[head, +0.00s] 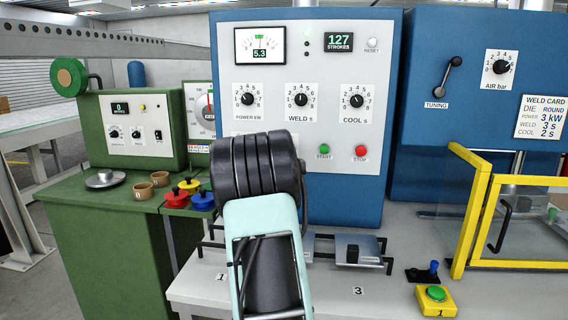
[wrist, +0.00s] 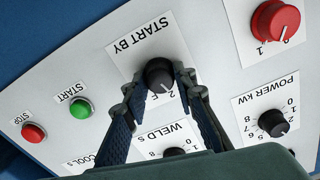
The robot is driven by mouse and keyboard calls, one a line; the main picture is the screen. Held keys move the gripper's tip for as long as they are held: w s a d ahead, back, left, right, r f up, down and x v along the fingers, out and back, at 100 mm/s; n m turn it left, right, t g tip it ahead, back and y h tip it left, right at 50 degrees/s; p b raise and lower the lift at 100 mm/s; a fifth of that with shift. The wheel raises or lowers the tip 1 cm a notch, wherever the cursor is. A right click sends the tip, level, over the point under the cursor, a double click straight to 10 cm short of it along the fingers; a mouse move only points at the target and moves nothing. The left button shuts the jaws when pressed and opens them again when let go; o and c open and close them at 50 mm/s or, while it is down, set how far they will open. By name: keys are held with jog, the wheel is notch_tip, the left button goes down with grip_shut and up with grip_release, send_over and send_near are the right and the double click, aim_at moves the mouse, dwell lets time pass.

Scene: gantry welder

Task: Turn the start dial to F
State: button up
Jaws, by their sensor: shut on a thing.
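The start dial (wrist: 159,76) is a black knob on a white plate marked START BY, upside down in the wrist view. The marks 2 and F show at its edge; I cannot clearly tell which one its pointer faces. My gripper (wrist: 160,84) is shut on the dial, with one dark finger on each side of it. In the head view my arm hides the dial and the fingers.
The white panel (head: 342,75) also has the power (wrist: 272,123), weld and cool knobs, a red rotary switch (wrist: 275,21), a green start button (wrist: 81,108) and a red stop button (wrist: 34,132). A yellow-framed guard (head: 470,210) stands at the right.

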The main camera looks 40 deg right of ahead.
jog(key=m+b, duration=0.9)
jog(key=m, duration=0.1)
jog(key=shift+m+b, duration=0.3)
jog(key=shift+m, duration=0.1)
dwell(0.3)
jog(key=o, duration=1.2)
jog(key=shift+c, duration=0.2)
jog(key=v, duration=1.2)
